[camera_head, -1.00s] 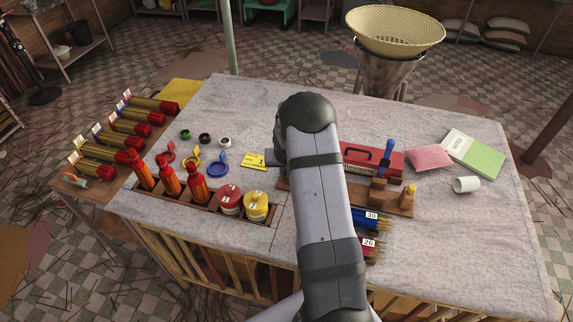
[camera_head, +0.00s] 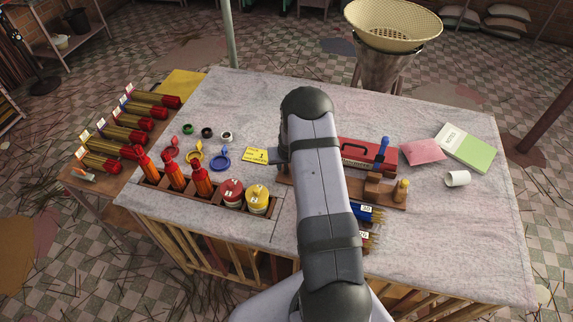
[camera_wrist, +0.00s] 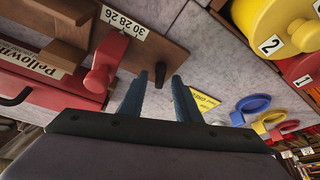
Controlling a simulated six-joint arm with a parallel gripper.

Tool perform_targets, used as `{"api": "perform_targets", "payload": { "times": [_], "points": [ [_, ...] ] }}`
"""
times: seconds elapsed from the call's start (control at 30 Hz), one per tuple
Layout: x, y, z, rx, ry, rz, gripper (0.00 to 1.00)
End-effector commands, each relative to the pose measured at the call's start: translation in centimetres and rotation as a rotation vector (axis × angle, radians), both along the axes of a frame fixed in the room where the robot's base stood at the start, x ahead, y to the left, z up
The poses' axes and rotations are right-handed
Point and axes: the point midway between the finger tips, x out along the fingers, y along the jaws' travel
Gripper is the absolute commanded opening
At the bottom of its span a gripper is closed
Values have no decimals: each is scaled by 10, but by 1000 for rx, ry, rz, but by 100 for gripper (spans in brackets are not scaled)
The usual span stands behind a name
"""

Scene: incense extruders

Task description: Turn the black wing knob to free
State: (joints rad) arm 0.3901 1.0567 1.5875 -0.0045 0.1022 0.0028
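A small dark knob (camera_wrist: 159,75) stands at the end of a brown wooden board (camera_wrist: 172,50) in the wrist view; I cannot make out its wing shape or its turn. My gripper (camera_wrist: 160,77) is open, with its two blue-grey fingers on either side of this knob. I cannot tell whether they touch it. A red block-like part (camera_wrist: 105,62) and a "30 28 26" label (camera_wrist: 122,20) sit on the same board. In the head view my arm hides the knob and most of the board (camera_head: 398,203).
A red box (camera_head: 365,152) stands behind the board. A yellow card (camera_head: 256,155), coloured rings (camera_head: 220,160) and a rack with red bottles (camera_head: 200,180) and lidded tubs (camera_head: 257,197) are to the left. A pink pouch (camera_head: 421,151) and white cup (camera_head: 457,178) are at right.

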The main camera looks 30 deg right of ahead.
Motion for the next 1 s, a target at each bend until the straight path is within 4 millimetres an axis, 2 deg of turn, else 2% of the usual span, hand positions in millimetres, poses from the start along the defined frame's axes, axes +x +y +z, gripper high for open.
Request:
{"api": "perform_targets", "payload": {
  "times": [0.47,1.0],
  "points": [
    [-2,1,6,0,-1,-1,30],
    [-21,9,55,0,-1,0,30]
  ]
}}
